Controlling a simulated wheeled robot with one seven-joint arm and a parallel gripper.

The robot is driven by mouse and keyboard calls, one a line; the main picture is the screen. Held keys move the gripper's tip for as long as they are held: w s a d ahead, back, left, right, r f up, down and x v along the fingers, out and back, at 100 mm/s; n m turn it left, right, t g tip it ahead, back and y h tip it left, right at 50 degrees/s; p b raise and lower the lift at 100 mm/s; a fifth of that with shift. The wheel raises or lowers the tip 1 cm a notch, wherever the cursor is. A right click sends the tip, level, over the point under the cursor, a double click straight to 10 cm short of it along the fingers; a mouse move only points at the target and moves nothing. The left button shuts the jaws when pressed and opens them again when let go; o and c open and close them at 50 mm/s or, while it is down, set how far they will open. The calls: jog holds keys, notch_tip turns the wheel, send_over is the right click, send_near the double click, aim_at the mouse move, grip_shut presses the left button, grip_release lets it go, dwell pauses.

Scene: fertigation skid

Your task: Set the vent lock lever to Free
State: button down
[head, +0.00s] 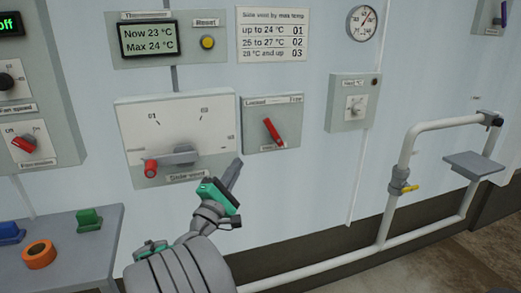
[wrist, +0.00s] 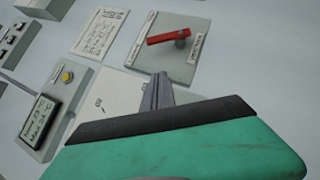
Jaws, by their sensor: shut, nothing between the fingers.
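The vent lock lever (head: 273,132) is a red handle on a grey plate (head: 254,141) marked Locked at upper left and Free at upper right. The handle points up and a little left, toward the Locked side. It also shows in the wrist view (wrist: 166,37), with its grey pivot at the right end of the handle. My gripper (head: 235,168) is shut and empty, below and left of the lever and apart from it. Its fingers (wrist: 158,88) point toward the plate's edge in the wrist view.
The side vent dial (head: 178,140), with a grey pointer and red knob, is left of the lever plate. A thermometer box (head: 150,38) and table card (head: 272,36) are above. A smaller dial box (head: 354,103) is at right. White piping (head: 405,150) stands right; a grey bench (head: 75,250) is at lower left.

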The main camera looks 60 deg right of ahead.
jog(key=p, duration=0.3)
send_near(272, 131)
jog(key=w+d+r, duration=0.2)
jog(key=w+d, duration=0.1)
jog(key=w, duration=0.2)
jog(key=shift+s+d+r, duration=0.4)
jog(key=shift+s+d, duration=0.2)
jog(key=shift+s+d+r, duration=0.35)
jog(key=shift+s+d, duration=0.2)
jog(key=shift+d, duration=0.05)
jog(key=shift+s+r+p, duration=0.1)
jog(key=shift+p, duration=0.35)
